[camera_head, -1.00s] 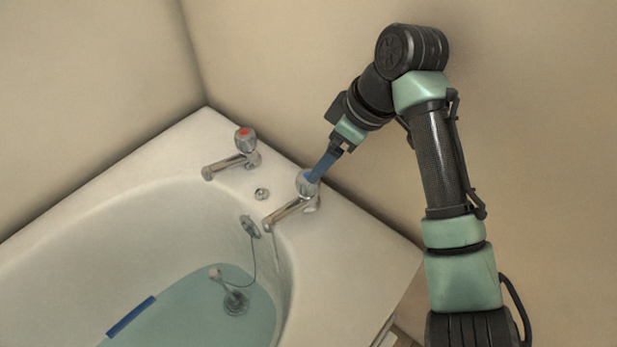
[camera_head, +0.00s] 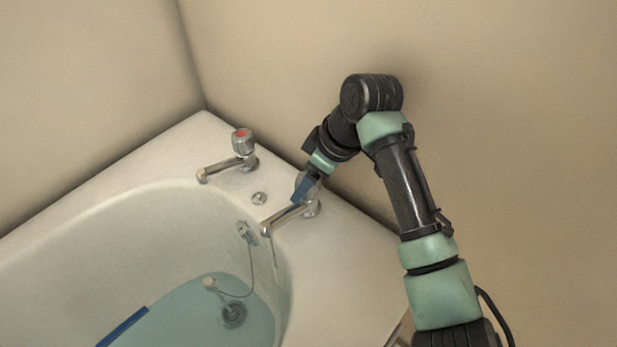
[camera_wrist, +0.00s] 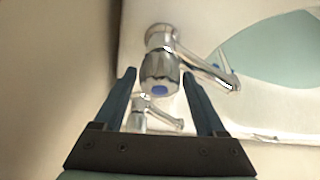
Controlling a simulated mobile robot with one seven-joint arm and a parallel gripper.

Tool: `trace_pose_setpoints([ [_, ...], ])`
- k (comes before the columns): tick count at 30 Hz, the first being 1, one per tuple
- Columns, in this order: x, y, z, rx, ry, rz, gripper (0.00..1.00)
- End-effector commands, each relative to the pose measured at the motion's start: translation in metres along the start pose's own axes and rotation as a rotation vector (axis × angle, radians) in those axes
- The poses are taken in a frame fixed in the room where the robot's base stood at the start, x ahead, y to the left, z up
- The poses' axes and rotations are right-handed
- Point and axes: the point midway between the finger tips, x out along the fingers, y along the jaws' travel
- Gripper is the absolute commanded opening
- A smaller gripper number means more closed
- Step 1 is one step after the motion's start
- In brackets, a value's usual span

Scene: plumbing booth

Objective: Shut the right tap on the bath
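The right tap (camera_head: 308,207) is chrome with a spout pointing left over the bath (camera_head: 345,240). A faint streak, perhaps water, shows below its spout in the head view. My gripper (camera_head: 303,188) is at the tap's head and partly hides it. In the wrist view the tap's round knob (camera_wrist: 160,70) with a blue mark lies between the two fingers of my gripper (camera_wrist: 159,78). The fingers are apart, with a small gap visible on each side of the knob. I cannot tell their depth along the knob.
The other tap (camera_head: 240,150), with a red mark, stands to the left on the rim and also shows in the wrist view (camera_wrist: 150,115). A plug on a chain (camera_head: 250,270) hangs in the bath above water (camera_head: 185,310). The wall (camera_head: 480,130) is close behind the right tap.

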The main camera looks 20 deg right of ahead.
Motion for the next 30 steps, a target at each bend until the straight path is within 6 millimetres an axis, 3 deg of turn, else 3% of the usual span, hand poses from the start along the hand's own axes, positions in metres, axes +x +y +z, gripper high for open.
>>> trace_pose_setpoints([
  [1,-0.0001,0.0000,0.0000,0.000,0.000,0.000,0.62],
  [11,-0.0003,-0.0001,0.0000,0.000,0.000,0.000,0.04],
  [20,-0.0029,-0.0010,-0.0013,0.036,0.001,0.013,0.04],
  [30,-0.0075,-0.0034,-0.0036,0.244,-0.001,0.093,0.04],
])
